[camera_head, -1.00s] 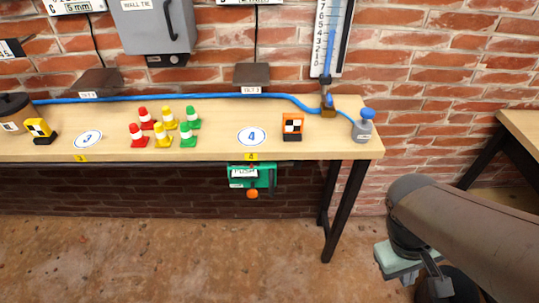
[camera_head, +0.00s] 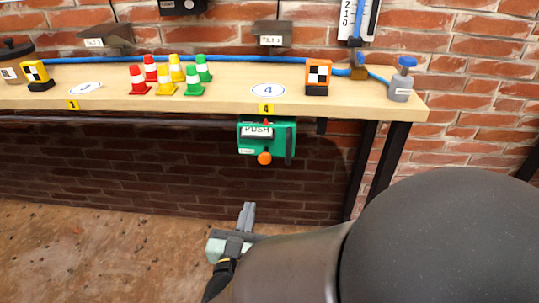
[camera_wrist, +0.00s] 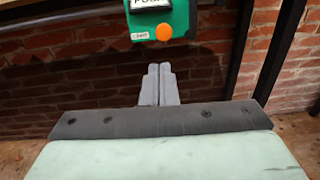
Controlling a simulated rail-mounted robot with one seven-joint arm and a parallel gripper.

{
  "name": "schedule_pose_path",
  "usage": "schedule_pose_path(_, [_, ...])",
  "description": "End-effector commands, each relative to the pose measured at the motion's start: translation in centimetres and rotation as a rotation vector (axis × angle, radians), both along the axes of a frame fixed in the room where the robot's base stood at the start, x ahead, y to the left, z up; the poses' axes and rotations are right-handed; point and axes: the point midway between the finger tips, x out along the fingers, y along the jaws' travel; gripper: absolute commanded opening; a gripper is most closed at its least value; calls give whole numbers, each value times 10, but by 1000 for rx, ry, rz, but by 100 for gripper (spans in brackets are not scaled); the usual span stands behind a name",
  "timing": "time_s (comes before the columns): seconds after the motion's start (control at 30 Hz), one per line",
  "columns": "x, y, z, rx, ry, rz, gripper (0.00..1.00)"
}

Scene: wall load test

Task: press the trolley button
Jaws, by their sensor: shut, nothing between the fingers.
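A green box with a white "PUSH" label (camera_head: 266,140) hangs under the front edge of the table, below the yellow "4" tag. An orange round button (camera_head: 264,158) sits at its lower front. In the wrist view the orange button (camera_wrist: 166,32) is ahead of my fingertips and slightly right, at the box's lower edge. My gripper (camera_head: 247,212) is shut and empty. It points toward the box from below and in front, apart from it. The wrist view shows the two grey fingers (camera_wrist: 159,82) pressed together. Nothing covers the button.
The wooden table (camera_head: 225,100) carries several small cones, an orange checkered block (camera_head: 318,77) and a grey bottle with a blue top (camera_head: 402,80). Dark table legs (camera_head: 388,160) stand right of the box. Open floor lies at the lower left.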

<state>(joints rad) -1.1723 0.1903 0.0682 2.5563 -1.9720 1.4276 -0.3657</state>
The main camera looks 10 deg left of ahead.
Motion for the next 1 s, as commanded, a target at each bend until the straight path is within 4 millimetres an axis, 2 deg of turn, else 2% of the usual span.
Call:
schedule_pose_path(0.33, [-1,2,0,-3,-3,10,0])
schedule_pose_path(0.47, [6,3,0,-1,-2,7,0])
schedule_pose_path(0.57, [20,3,-1,-1,-3,4,0])
schedule_pose_path(1.0, [109,13,-2,-1,-4,5,0])
